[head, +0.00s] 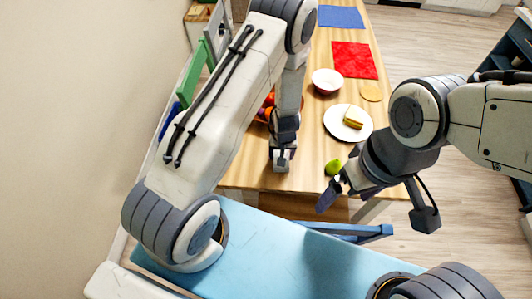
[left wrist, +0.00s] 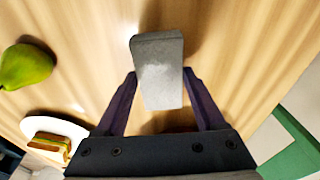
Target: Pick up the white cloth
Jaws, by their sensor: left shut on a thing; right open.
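The white cloth (head: 281,163) looks like a small pale grey-white folded block at the near edge of the wooden table. It shows large in the left wrist view (left wrist: 158,72). My left gripper (left wrist: 160,88) is shut on it, one dark finger on each side; in the head view the gripper (head: 283,148) comes down over it from above. I cannot tell whether the cloth touches the tabletop. My right gripper (head: 345,193) is open and empty, in front of the table's near edge.
A green fruit (head: 333,167) lies just right of the cloth. A white plate (head: 334,131) with a sandwich (head: 353,118), a bowl (head: 327,82), a red cloth (head: 355,61) and a blue cloth (head: 341,17) are farther back. Orange-red fruit (head: 268,101) is partly hidden behind my left arm.

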